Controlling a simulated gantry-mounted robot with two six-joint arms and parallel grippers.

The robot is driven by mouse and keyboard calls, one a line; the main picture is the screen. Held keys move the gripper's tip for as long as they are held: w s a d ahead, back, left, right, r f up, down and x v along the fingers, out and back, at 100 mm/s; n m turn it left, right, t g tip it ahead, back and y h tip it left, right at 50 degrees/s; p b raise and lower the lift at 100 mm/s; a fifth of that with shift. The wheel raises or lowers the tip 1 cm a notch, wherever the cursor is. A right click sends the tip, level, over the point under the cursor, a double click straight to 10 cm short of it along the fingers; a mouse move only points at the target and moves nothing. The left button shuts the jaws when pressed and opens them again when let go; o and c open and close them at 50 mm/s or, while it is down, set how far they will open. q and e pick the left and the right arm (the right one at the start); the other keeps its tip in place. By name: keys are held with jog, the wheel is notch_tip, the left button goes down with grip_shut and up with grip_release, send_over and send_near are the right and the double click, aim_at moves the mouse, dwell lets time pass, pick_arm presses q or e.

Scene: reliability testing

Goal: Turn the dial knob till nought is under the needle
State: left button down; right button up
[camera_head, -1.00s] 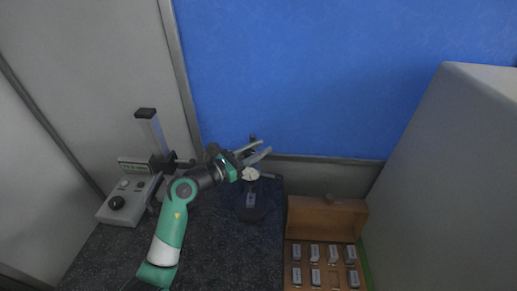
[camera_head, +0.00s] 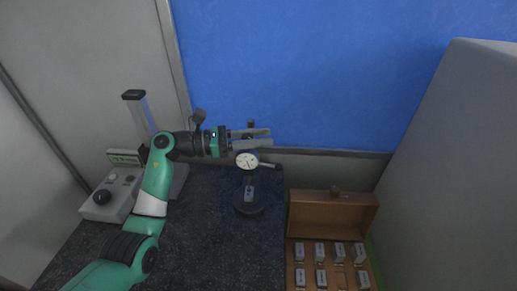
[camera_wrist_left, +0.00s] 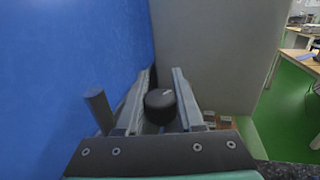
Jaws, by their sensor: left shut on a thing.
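The dial gauge (camera_head: 247,160) has a round white face with a thin needle and is held on a dark stand (camera_head: 249,207). The figures on the face are too small to read. My left gripper (camera_head: 270,137) reaches in from the left, its two pale fingers just above the gauge face. In the left wrist view the round black dial knob (camera_wrist_left: 160,106) sits between the fingers, and the gripper is shut on it. In the head view I cannot make out the knob by the fingers. My right gripper is not in view.
A grey instrument (camera_head: 112,198) with a black knob and an upright column stands at the left. An open wooden box (camera_head: 331,213) holding several small grey blocks lies at the right. A dark post (camera_wrist_left: 97,109) stands left of the fingers. A blue wall is close behind.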

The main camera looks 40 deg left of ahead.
pick_arm(q)
jog(key=m+g+h+b, duration=0.2)
jog(key=b, duration=0.1)
jog(key=m+g+h+b, duration=0.1)
jog(key=shift+s+d+f+g, duration=0.2)
jog(key=shift+s+f+g, duration=0.05)
jog(key=shift+f+g, duration=0.05)
jog(key=shift+r, duration=0.1)
dwell(0.4)
jog(key=c, duration=0.5)
grip_release()
jog(key=shift+d+r, duration=0.1)
jog(key=shift+s, duration=0.1)
